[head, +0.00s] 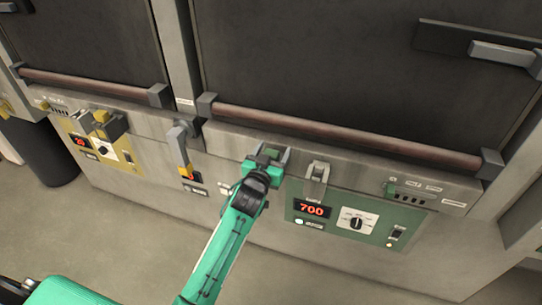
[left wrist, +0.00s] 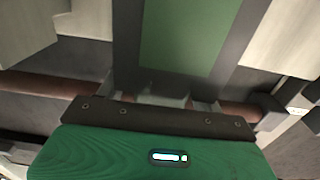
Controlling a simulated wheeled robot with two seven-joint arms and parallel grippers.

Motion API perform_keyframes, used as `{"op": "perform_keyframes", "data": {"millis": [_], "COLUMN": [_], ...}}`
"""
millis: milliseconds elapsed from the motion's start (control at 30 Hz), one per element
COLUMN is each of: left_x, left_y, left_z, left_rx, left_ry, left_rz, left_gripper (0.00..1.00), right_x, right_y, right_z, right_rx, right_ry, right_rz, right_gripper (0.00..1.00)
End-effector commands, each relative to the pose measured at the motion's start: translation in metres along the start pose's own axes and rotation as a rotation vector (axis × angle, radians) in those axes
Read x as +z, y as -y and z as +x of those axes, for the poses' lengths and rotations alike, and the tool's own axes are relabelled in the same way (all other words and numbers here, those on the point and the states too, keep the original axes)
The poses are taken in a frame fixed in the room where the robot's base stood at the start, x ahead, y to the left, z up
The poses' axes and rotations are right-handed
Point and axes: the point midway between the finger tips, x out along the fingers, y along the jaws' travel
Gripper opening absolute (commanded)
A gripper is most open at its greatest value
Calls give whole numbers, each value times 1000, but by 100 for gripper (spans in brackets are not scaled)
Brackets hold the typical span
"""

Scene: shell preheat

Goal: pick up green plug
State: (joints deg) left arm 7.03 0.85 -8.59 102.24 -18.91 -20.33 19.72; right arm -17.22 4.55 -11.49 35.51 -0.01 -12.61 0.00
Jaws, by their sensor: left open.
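The green plug (head: 270,152) is a small green block at the wall ledge, just below the long door bar. My left gripper (head: 268,158) is open there, with its grey fingers beside the block. In the left wrist view the green face of the plug (left wrist: 188,38) fills the top middle, bordered by dark grey sides. The fingertips are partly hidden in that view, and I cannot tell whether they touch the plug. My right gripper is not in view.
A green panel (head: 358,219) with a red 700 display and a grey latch (head: 318,173) is to the right. A yellow-handled lever (head: 182,150) and a yellow panel (head: 92,146) are to the left. Brown door bars (head: 340,137) run above. The floor in front is clear.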

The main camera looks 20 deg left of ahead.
Motion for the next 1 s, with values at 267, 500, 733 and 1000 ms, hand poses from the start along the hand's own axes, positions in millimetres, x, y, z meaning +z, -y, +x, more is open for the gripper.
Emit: {"op": "perform_keyframes", "data": {"millis": [267, 500, 733, 1000], "left_x": [0, 0, 0, -14], "left_y": [0, 0, 0, 0], "left_z": [3, 3, 3, 3], "left_rx": [0, 0, 0, -1], "left_ry": [0, -1, -1, -4], "left_rz": [0, 0, 0, 1], "left_gripper": [67, 20, 17, 17], "right_x": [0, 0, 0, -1], "right_y": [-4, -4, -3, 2], "right_z": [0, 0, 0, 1], "right_rx": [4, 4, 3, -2], "right_ry": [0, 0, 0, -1], "right_rz": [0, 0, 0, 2], "right_gripper": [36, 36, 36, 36]}}
